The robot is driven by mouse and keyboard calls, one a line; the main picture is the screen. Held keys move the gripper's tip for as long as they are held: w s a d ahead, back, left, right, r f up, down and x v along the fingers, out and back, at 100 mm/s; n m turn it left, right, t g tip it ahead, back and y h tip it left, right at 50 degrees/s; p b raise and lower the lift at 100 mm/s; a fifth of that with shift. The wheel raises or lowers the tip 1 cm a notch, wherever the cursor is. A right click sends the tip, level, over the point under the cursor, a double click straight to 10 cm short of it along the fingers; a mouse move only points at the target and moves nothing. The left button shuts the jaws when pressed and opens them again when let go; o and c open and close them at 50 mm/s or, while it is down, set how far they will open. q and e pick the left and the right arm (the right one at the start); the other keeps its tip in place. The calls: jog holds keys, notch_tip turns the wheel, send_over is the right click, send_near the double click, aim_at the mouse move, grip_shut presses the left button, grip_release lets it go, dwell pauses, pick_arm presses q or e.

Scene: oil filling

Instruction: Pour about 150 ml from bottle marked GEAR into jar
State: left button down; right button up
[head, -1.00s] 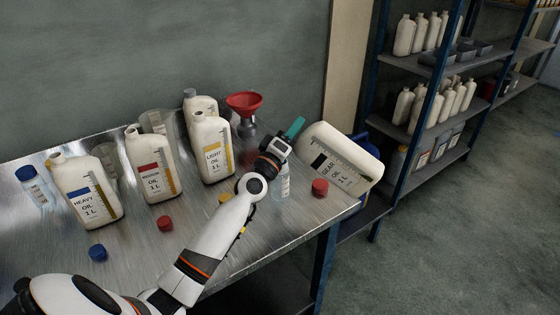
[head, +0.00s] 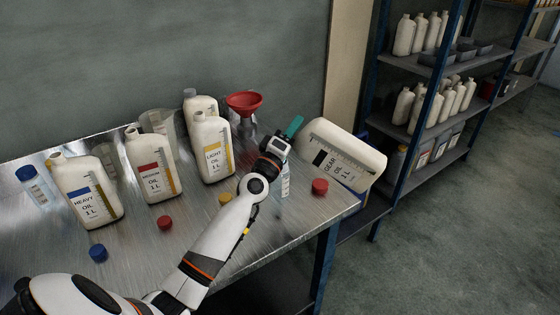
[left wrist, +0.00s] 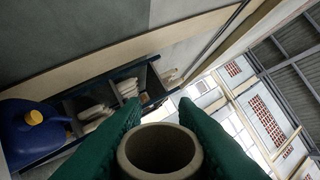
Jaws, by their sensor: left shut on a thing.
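The GEAR bottle (head: 345,155) is a cream jug with a black label mark. It is tilted far over at the right end of the table, its neck end toward my left gripper (head: 292,135). My left gripper is shut on it; in the left wrist view the green fingers flank the round bottle neck (left wrist: 160,148), whose mouth is open. A small clear jar (head: 284,182) stands below the gripper, partly hidden by it. I cannot tell whether oil is flowing. My right gripper is not in view.
HEAVY (head: 85,190), MEDIUM (head: 153,165) and LIGHT (head: 212,148) oil bottles stand on the metal table. A red funnel (head: 244,103) is behind the gripper. Loose caps include a red one (head: 320,187) and a blue one (head: 97,252). Shelving (head: 420,130) stands at right.

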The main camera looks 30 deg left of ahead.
pick_arm(q)
jog(key=shift+s+a+r+n+y, duration=0.1)
jog(key=shift+a+n+y, duration=0.1)
jog(key=shift+n+y, duration=0.3)
jog(key=shift+w+a+r+n+y, duration=0.1)
jog(key=shift+a+n+y, duration=0.1)
jog(key=shift+n, duration=0.5)
jog(key=shift+s+a+r+n+y, duration=0.1)
jog(key=shift+a+n+y, duration=0.15)
jog(key=shift+n, duration=0.35)
dwell(2.4)
jog(key=shift+n+y, duration=0.65)
jog(key=shift+n, duration=0.25)
dwell(2.9)
